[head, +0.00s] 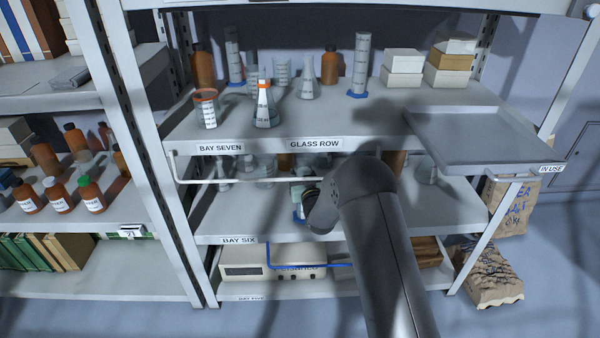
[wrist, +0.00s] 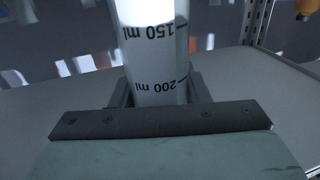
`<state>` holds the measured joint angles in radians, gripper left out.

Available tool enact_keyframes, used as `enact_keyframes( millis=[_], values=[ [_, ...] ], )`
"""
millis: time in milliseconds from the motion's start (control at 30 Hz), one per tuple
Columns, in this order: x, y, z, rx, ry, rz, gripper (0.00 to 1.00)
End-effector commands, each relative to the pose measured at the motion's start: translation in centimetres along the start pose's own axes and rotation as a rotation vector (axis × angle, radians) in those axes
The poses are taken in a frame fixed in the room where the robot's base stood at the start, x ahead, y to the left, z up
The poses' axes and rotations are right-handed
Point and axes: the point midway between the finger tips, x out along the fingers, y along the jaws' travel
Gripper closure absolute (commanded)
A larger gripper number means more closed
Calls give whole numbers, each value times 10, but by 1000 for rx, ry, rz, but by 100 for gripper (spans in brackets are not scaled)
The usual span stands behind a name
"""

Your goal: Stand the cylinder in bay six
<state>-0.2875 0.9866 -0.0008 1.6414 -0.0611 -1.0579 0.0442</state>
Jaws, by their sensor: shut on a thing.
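My gripper (wrist: 160,98) is shut on a clear measuring cylinder (wrist: 150,50), marked 150 ml and 200 ml. In the head view my arm reaches in under the top shelf, and my wrist hides most of the gripper. A small part of the cylinder (head: 298,197) and a blue base show just left of my wrist, above the shelf labelled BAY SIX (head: 238,240). I cannot tell whether the base touches that shelf.
Flasks and beakers (head: 265,170) stand at the back left of bay six, with another vessel (head: 427,170) at the right. A white rail (head: 185,181) runs below the BAY SEVEN shelf (head: 220,148). That shelf holds glassware, brown bottles and boxes. A grey tray (head: 480,150) sticks out at the right.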

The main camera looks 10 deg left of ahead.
Motion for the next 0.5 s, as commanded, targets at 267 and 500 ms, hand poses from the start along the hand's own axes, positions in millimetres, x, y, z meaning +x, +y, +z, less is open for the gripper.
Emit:
enact_keyframes(
  millis=[267,500],
  values=[
    [38,0,5,0,0,0,100],
    [36,0,14,0,3,0,100]
  ],
)
